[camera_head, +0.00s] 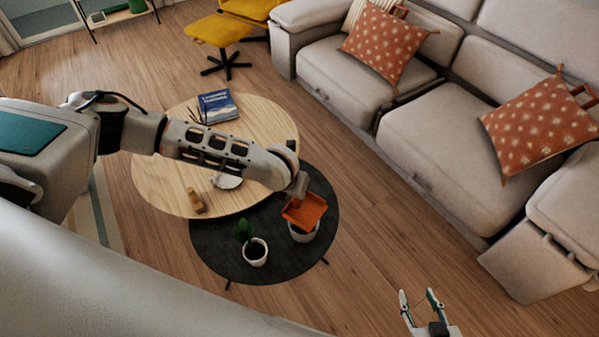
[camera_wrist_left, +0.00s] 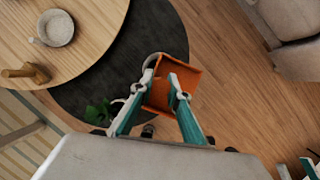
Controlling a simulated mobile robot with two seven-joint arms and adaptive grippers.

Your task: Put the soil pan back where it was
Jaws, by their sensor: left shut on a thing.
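The orange soil pan (camera_head: 306,212) is held by my left gripper (camera_head: 299,190) over a white pot (camera_head: 303,235) on the dark round table (camera_head: 215,248). In the left wrist view the pan (camera_wrist_left: 186,62) shows between the two fingers of my left gripper (camera_wrist_left: 164,88), which is shut on it. The pan looks tilted and hides much of the pot; I cannot tell whether they touch. No soil is clearly visible in it. My right gripper (camera_head: 424,312) is open and empty at the bottom right, away from the tables.
A white pot with a green plant (camera_head: 254,251) stands on the dark table near the pan. The wooden table (camera_head: 163,182) beside it holds a book (camera_head: 218,105), a white bowl (camera_head: 227,181) and a small wooden object (camera_head: 196,203). A sofa (camera_head: 440,125) stands to the right.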

